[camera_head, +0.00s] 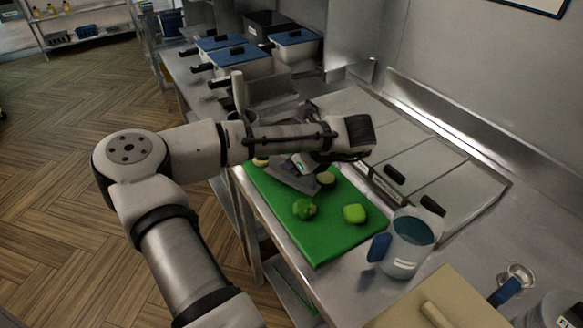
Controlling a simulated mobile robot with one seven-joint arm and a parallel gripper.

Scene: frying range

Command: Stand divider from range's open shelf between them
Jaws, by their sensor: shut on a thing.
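A flat grey plate (288,177), apparently the divider, is at the far part of the green cutting board (336,242). My gripper (309,166) is above the board and shut on this plate; my arm hides part of the grip. I cannot tell whether the plate touches the board. A green pepper (304,209) and a lime-green fruit or vegetable (354,214) lie apart on the near half of the board. A pale round piece (326,178) lies right of the plate, and another (261,161) shows left of it.
A clear jug (408,244) with a blue handle stands right of the board. Lidded inserts (435,190) line the back. Blue-lidded pans (235,64) stand at the far end. A tan board (448,302) is at the near right. A lower shelf (283,283) shows under the counter.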

